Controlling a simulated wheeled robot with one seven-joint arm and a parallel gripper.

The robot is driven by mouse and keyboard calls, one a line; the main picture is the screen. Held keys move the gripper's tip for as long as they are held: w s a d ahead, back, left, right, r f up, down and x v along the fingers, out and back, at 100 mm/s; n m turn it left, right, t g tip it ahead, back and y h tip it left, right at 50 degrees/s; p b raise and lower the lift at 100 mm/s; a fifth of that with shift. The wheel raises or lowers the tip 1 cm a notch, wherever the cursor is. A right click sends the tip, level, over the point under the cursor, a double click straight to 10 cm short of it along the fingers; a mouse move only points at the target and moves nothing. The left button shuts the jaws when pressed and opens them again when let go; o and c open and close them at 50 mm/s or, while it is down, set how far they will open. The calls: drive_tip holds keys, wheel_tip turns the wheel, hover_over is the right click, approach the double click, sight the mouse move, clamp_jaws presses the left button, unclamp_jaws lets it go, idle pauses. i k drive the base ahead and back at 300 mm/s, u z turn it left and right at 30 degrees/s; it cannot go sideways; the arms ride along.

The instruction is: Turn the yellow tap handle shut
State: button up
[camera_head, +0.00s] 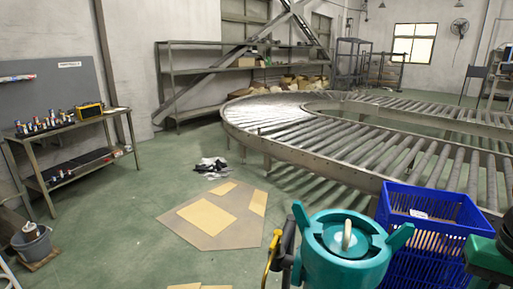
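A curved yellow part (270,258) shows low in the head view, beside a dark upright piece (287,250). I cannot tell whether it is the yellow tap handle; its lower end is hard to make out. Just right of it stands a teal round-topped container (343,262) with two side lugs and a cream knob on top. No other yellow handle or tap is clear to see. My gripper is not in view.
A blue crate (428,232) stands right of the teal container, with a dark green object (490,256) beside it. A curved roller conveyor (370,150) fills the right. Flat cardboard (220,220) lies on the floor. A metal workbench (62,125) stands left, with open floor between.

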sight(277, 234)
drive_tip(key=u, duration=0.05)
drive_tip(key=k, duration=0.5)
drive_tip(key=u, duration=1.15)
drive_tip(key=k, duration=0.85)
drive_tip(key=z, duration=0.3)
drive_tip(key=i, duration=0.5)
drive_tip(key=u, duration=0.1)
